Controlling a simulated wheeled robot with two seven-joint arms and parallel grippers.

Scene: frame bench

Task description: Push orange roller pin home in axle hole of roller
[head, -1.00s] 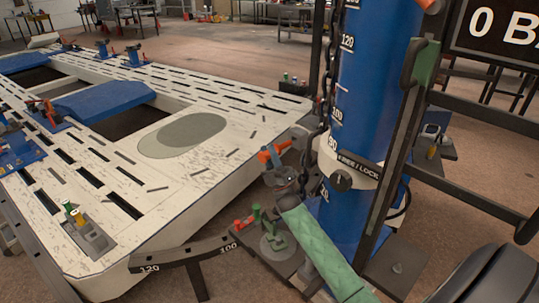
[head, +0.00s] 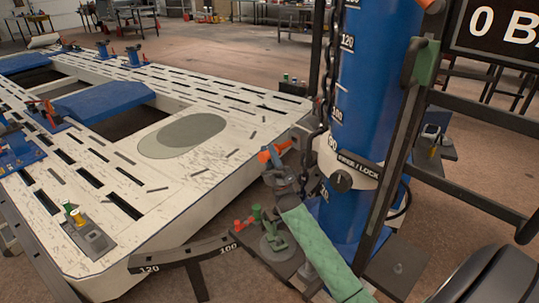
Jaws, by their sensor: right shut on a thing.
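The orange roller pin (head: 272,154) shows as a small orange piece left of the blue tower's foot, near the bench corner. The jaws and the pin's shaft are hard to make out at this size. The roller and its axle hole cannot be told apart from the dark parts around the gripper, so I cannot tell how deep the pin sits. My left gripper is out of view.
The blue tower (head: 360,110) stands close on the right, with a chain (head: 324,105) at its left side. The pale slotted bench (head: 215,160) fills the left. A green quilted strip (head: 322,252) and a curved scale bar (head: 185,254) lie in front. Brown floor is open behind.

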